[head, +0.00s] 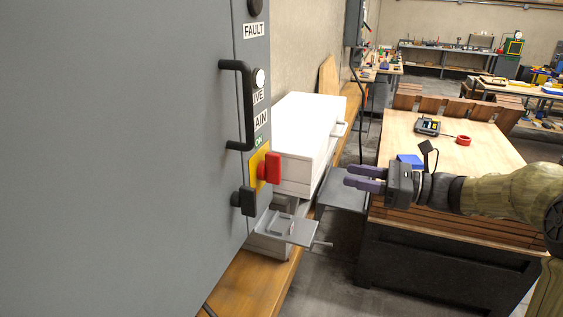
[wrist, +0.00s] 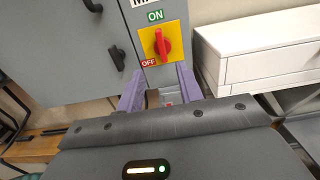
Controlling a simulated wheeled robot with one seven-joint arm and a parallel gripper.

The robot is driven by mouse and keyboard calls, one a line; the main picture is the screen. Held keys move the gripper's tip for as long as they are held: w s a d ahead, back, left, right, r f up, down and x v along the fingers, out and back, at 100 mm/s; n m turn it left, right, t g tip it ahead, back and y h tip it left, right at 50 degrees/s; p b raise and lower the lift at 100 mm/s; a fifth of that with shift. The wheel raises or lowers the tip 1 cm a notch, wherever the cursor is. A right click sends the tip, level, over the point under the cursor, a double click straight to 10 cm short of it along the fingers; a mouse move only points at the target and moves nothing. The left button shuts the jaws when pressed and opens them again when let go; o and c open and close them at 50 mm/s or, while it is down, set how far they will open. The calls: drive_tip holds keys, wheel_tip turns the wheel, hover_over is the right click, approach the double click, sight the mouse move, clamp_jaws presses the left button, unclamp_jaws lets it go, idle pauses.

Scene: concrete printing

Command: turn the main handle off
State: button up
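The main handle is a red rotary knob (head: 270,168) on a yellow plate (head: 257,178), on the narrow side of a grey cabinet. In the wrist view the red knob (wrist: 161,46) stands roughly upright, its upper end toward the green ON label (wrist: 155,15); the red OFF label (wrist: 149,63) is at the lower left of the yellow plate. My gripper (head: 364,179) is to the right of the knob in the head view, apart from it. In the wrist view its purple fingers (wrist: 158,87) are spread below the plate with nothing between them.
The grey cabinet (head: 120,150) has a black bar handle (head: 238,105) and a black latch (head: 243,201). A grey bracket (head: 287,229) juts out below. A wooden-topped workbench (head: 455,150) is at right.

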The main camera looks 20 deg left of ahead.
sight(280, 162)
drive_tip(key=a+p, duration=0.2)
drive_tip(key=a, duration=0.3)
drive_tip(key=a+p, duration=0.2)
drive_tip(key=a, duration=0.4)
drive_tip(key=w+a+p, duration=0.1)
drive_tip(key=a+p, duration=0.1)
drive_tip(key=a, duration=0.3)
drive_tip(key=shift+w+a+r, duration=0.1)
drive_tip(key=shift+a, duration=0.15)
drive_tip(key=shift+a+p, duration=0.35)
drive_tip(key=shift+a, duration=0.05)
drive_tip(key=shift+w, duration=0.1)
drive_tip(key=shift+c, duration=0.5)
clamp_jaws()
